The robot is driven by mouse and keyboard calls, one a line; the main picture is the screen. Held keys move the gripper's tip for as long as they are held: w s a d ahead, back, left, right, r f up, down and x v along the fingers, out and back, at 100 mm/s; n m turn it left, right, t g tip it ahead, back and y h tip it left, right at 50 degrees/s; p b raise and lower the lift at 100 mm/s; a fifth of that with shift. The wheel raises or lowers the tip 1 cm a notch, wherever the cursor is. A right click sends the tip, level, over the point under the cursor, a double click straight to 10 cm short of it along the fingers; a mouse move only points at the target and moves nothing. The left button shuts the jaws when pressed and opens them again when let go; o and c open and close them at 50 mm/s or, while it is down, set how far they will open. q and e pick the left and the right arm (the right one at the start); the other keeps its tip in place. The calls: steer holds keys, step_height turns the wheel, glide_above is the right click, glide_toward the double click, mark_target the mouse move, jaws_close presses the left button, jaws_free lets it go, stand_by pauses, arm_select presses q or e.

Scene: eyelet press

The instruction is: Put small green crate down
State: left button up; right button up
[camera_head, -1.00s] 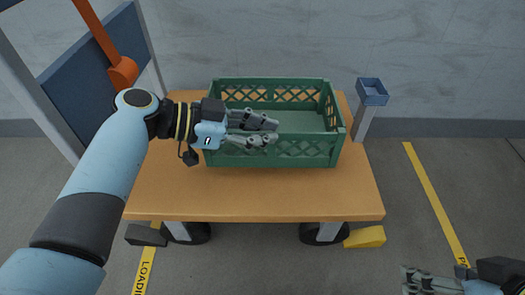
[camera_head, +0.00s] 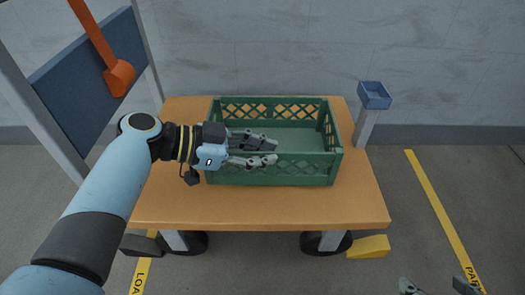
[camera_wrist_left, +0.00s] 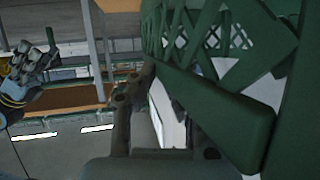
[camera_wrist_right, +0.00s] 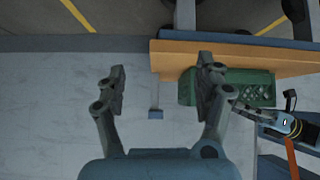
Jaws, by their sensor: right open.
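The small green crate (camera_head: 300,172) is over the middle of the wooden-topped table (camera_head: 260,214), level and looking empty. Whether its base touches the tabletop is hard to tell. My left gripper (camera_head: 270,152) is closed on the left part of the crate's near wall, one finger inside and one outside. In the left wrist view the crate's wall (camera_wrist_left: 215,105) fills the right side and hides part of the fingers. My right gripper (camera_head: 438,288) is at the bottom right corner, empty and away from the crate. In the right wrist view its fingers (camera_wrist_right: 160,72) are spread.
A small blue box (camera_head: 374,96) on a grey post stands right of the table. A blue panel (camera_head: 85,75) with an orange lever (camera_head: 118,78) is at the left. A yellow block (camera_head: 368,247) is low by the table's front right. Bare tabletop lies around the crate.

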arm_select(q)
steer(key=o, duration=0.3)
arm_select(e)
steer(key=shift+r, duration=0.1)
arm_select(q)
steer(key=shift+r, duration=0.1)
steer(key=shift+a+r, duration=0.15)
steer(key=p+v, duration=0.3)
steer(key=v, duration=0.4)
steer(key=shift+s+a, duration=0.1)
arm_select(e)
steer(key=r+g, duration=0.3)
steer(key=r, duration=0.1)
steer(key=shift+s+r+g, duration=0.1)
steer(key=shift+s+g, duration=0.2)
